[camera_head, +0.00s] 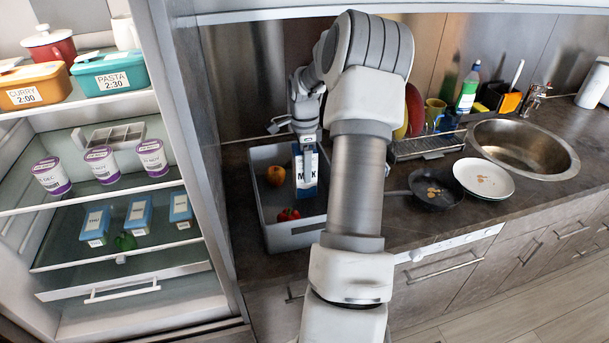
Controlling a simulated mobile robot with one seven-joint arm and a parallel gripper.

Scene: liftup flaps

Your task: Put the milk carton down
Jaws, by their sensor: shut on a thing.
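The milk carton (306,181), blue and white with dark lettering, is upright inside the grey crate (293,240) on the counter. My gripper (307,150) is shut on the carton's top from above. My arm covers the right side of the crate.
In the crate are an apple (276,175) to the carton's left and a red item (288,214) in front. An open fridge (170,110) stands left. Right of my arm are a pan (436,190), a plate (483,178) and a sink (522,146).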

